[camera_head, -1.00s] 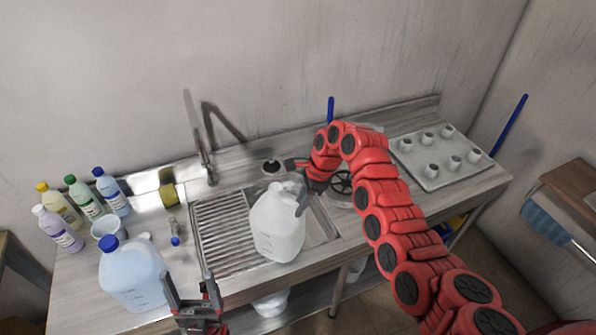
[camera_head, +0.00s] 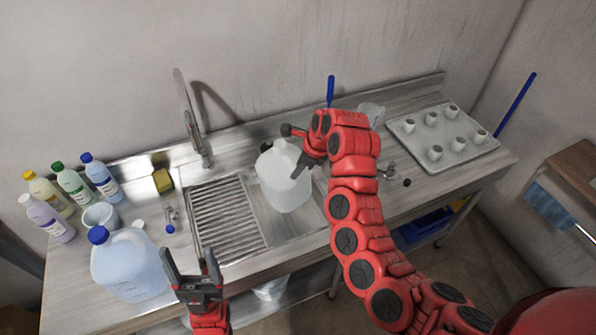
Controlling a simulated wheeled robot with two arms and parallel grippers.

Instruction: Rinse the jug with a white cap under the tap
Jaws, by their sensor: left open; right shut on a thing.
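A translucent white jug (camera_head: 284,186) is upright beside the right edge of the ribbed drainer. My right gripper (camera_head: 303,163) is shut on it near its top, on the right side. The gripper partly covers the jug's neck, and I cannot make out its cap clearly. The tap (camera_head: 188,122) rises at the back of the counter, to the left of the jug and apart from it. My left gripper (camera_head: 193,270) is open and empty at the front, its fingers pointing up, just right of a blue-capped jug (camera_head: 130,267).
The ribbed drainer (camera_head: 225,220) lies bare left of the held jug. Several capped bottles (camera_head: 75,187), a cup (camera_head: 100,217) and a yellow sponge (camera_head: 162,181) stand at the left. A tray with small white cups (camera_head: 408,134) sits at the right. My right arm crosses the counter's right half.

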